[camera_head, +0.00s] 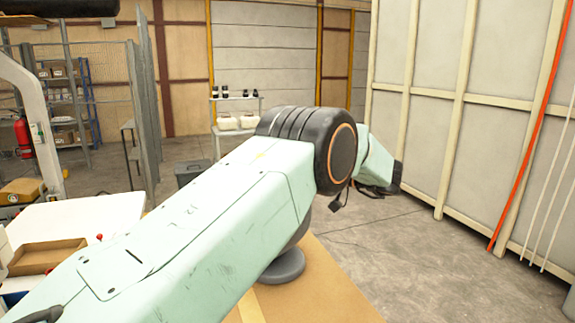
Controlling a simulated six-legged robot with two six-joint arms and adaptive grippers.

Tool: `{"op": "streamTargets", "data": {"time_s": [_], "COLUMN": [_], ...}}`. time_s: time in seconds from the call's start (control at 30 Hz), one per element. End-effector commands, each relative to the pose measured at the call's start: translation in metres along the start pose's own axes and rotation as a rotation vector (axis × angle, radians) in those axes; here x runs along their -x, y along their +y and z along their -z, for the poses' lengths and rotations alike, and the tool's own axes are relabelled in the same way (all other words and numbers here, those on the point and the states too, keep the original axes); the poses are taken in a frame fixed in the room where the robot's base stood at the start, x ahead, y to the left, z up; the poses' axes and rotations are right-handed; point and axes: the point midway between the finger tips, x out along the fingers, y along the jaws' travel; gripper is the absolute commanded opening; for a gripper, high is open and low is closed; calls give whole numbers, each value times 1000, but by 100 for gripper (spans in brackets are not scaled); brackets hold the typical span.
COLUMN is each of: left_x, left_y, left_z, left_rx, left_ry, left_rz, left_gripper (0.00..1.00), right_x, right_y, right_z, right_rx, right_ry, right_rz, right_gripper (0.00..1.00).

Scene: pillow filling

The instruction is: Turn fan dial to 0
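A large mint-green arm of mine comes in from the lower left and fills the middle of the head view, with a black joint at its bend. Beyond the joint, a dark end piece that looks like my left gripper (378,188) hangs over the floor side; its fingers are too small and hidden to judge. My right gripper is not in view. A grey round base (283,267) shows under the arm on the tan tabletop (325,295); what it belongs to is hidden by the arm. I cannot make out a fan or a dial.
A white table (75,217) with an open brown box (45,256) and a small red button (99,237) is at the left. Behind are a wire fence (105,110), shelves and a white rack (236,101). Open concrete floor (430,260) lies right, before a panelled wall.

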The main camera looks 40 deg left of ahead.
Motion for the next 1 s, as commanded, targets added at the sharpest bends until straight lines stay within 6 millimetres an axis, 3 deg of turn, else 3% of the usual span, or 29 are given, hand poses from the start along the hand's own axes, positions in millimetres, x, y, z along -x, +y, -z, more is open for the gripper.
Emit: {"op": "streamTargets", "data": {"time_s": [0.33, 0.37, 0.63, 1.0], "left_x": [2, 2, 1, 5], "left_y": [1, 1, 0, 0], "left_z": [4, 4, 2, 1], "left_rx": [7, 7, 4, 3], "left_ry": [5, 5, 3, 3], "left_rz": [-3, -3, -1, -1], "left_gripper": [0, 24, 46, 47], "right_x": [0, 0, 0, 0], "right_y": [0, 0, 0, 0], "right_z": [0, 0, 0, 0], "right_rx": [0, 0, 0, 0], "right_ry": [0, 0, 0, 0], "right_rz": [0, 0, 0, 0], "right_gripper": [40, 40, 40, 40]}}
